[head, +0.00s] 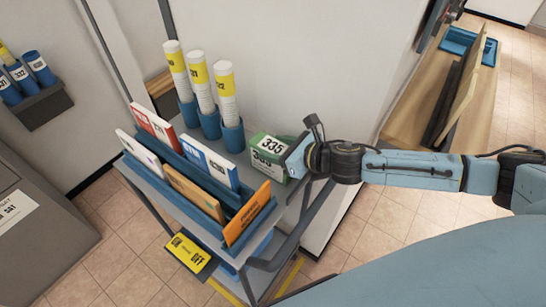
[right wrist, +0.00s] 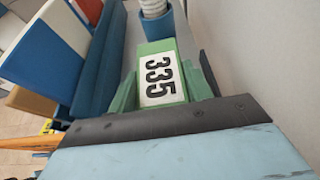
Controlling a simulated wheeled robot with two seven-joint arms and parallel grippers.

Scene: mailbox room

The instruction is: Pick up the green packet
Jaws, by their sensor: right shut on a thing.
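My left gripper is not in view.
A blue rack (head: 221,219) with several upright envelopes stands left of the packet on the cart (head: 165,192). Several blue cups (head: 232,137) with tall white stacks stand behind. The white wall (head: 300,60) is close to the packet. A wooden bench (head: 420,110) is at the right.

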